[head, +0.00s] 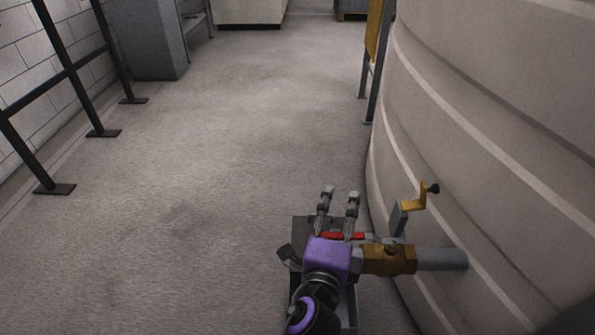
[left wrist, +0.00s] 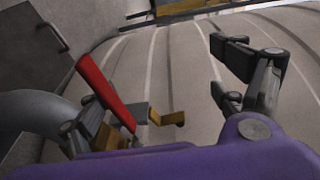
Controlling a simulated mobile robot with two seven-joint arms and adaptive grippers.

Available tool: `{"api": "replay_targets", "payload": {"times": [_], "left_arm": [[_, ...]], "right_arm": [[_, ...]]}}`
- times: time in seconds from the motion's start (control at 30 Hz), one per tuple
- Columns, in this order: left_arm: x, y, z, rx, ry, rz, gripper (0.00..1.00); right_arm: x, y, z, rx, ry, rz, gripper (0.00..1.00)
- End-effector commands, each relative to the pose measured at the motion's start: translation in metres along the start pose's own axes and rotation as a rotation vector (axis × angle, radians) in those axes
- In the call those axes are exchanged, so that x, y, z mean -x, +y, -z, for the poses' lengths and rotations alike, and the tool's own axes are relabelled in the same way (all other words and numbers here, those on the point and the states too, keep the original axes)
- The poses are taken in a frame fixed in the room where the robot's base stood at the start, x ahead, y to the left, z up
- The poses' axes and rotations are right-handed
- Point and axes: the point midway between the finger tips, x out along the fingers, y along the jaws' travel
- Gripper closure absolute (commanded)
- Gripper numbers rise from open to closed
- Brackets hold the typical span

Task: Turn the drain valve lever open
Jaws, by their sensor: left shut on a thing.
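The drain valve has a brass body (head: 390,259) on a grey pipe (head: 442,259) that comes out of the big pale tank. Its red lever (head: 347,236) shows only in part in the head view, beside my purple left hand. In the left wrist view the red lever (left wrist: 105,90) is long and tilted, left of the middle. My left gripper (head: 340,193) is at the valve, shut on the red lever; its contact is partly hidden. Two jointed fingers stick out past the lever. My right gripper is not in view.
The ribbed pale tank (head: 490,130) fills the right side. A yellow bent fitting (head: 414,198) with a black knob stands above the valve. A black railing (head: 68,72) runs along the left wall. The grey floor (head: 220,150) between is clear.

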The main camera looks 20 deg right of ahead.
Motion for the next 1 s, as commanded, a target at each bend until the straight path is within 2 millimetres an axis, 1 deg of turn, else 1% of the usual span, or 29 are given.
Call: {"api": "replay_targets", "payload": {"times": [0.03,0.23,0.43,0.57,0.6,0.7,0.9,1.0], "left_arm": [[0.003,-0.022,0.002,-0.003,0.006,0.04,0.33],[0.017,-0.021,0.006,-0.001,0.009,0.039,0.41],[0.031,-0.02,0.009,-0.001,0.01,0.039,0.41],[0.04,-0.019,0.011,0.0,0.01,0.039,0.42],[0.042,-0.019,0.011,0.0,0.011,0.04,0.46],[0.05,-0.015,0.011,0.001,0.009,0.035,0.75],[0.063,-0.009,0.012,0.001,0.007,0.026,0.75],[0.067,-0.008,0.013,0.001,0.007,0.025,0.75]], "right_arm": [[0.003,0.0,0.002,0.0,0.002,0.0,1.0],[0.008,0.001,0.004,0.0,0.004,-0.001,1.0],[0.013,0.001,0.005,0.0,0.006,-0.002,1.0],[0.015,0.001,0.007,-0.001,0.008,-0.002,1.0],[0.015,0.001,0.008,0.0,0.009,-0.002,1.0],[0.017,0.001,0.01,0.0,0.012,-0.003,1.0],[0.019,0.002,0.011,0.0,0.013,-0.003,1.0],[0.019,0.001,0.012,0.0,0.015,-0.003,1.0]]}}
